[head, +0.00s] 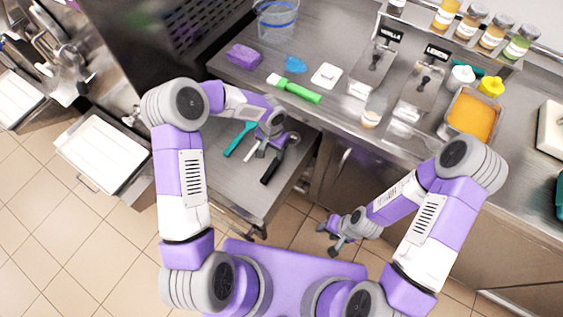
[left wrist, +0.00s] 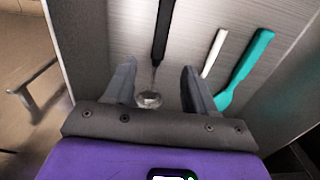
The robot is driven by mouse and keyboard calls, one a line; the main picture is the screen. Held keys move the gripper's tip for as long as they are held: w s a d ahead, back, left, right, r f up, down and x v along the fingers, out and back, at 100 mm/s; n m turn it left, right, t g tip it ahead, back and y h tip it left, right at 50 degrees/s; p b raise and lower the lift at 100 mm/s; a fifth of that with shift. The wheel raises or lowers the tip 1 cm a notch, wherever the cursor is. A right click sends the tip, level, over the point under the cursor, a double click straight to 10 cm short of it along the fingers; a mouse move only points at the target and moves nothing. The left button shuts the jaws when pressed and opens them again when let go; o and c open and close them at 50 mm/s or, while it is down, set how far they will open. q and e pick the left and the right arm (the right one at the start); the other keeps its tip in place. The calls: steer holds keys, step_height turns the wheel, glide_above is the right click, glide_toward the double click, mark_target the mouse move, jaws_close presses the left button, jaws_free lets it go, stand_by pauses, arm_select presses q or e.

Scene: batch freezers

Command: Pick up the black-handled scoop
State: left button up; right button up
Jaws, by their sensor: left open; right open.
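The black-handled scoop (left wrist: 161,30) lies on a low steel surface; its black handle also shows in the head view (head: 271,172). In the left wrist view its small metal bowl sits between the two fingers of my left gripper (left wrist: 157,68). My left gripper (head: 277,145) is open over the bowl end, with the handle pointing away from it. I cannot tell how high the fingers are above the surface. The scoop's bowl is hidden by the gripper in the head view. My right gripper (head: 337,236) is open and empty, above the floor and away from the scoop.
A teal spatula (head: 238,140) and a white-handled tool (left wrist: 214,52) lie beside the scoop. The counter (head: 336,113) above holds a green tube (head: 298,92), a purple sponge (head: 244,56) and a tray of orange food (head: 472,114).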

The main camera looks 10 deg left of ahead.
mark_target(274, 164)
arm_select(q)
step_height(274, 164, down, 4)
steer(key=shift+r+b, duration=0.1)
steer(key=shift+b, duration=1.1)
step_height(274, 164, down, 7)
steer(key=shift+w+f+b, duration=0.15)
steer(key=shift+b, duration=1.1)
arm_select(e)
step_height(274, 164, down, 6)
arm_select(q)
jaws_close()
